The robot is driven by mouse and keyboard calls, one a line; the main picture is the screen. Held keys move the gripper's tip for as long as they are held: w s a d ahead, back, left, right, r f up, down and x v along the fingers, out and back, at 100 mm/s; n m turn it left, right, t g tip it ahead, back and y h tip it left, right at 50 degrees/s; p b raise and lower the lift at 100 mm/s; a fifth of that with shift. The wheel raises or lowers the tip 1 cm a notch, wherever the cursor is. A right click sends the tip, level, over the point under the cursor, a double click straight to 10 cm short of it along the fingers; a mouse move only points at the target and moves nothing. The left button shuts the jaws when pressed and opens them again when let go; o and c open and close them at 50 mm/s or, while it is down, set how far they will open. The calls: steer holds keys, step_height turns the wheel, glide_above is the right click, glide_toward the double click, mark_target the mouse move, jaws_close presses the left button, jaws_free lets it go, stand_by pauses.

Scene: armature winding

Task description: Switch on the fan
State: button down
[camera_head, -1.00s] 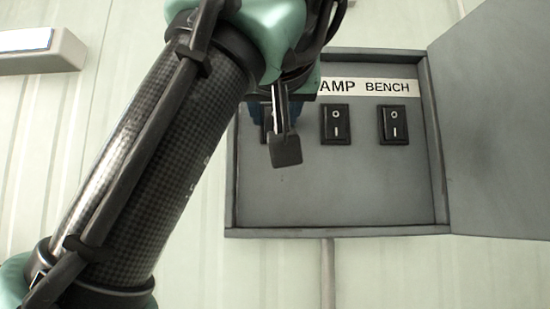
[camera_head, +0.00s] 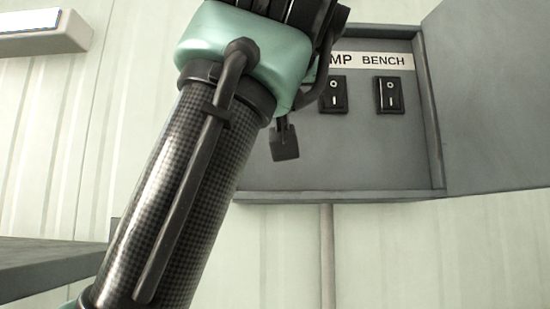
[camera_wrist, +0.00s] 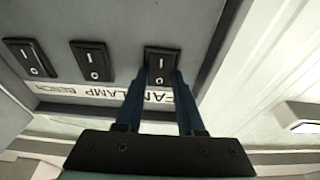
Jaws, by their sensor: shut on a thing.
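The fan switch (camera_wrist: 161,57) is a black rocker under the FAN end of the label strip, which appears inverted in the wrist view. My gripper (camera_wrist: 162,78) has its two blue fingers at this switch, shut on it, with the tips over its near end. Its rocker position is hard to tell. In the head view my arm hides the fan switch and the fingers. The lamp switch (camera_head: 333,95) and bench switch (camera_head: 389,95) are visible there, marked O above I. They also show left of the fan switch in the wrist view.
The switches sit in a grey wall box (camera_head: 375,160) with a raised rim. Its door (camera_head: 490,100) stands open to the right. A pipe (camera_head: 327,255) runs down below it. A white wall unit (camera_head: 45,35) is upper left, and a dark ledge (camera_head: 50,270) is lower left.

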steer(key=c, duration=0.5)
jaws_free()
steer(key=b+v, duration=0.7)
steer(key=v, duration=0.6)
steer(key=shift+b, duration=0.3)
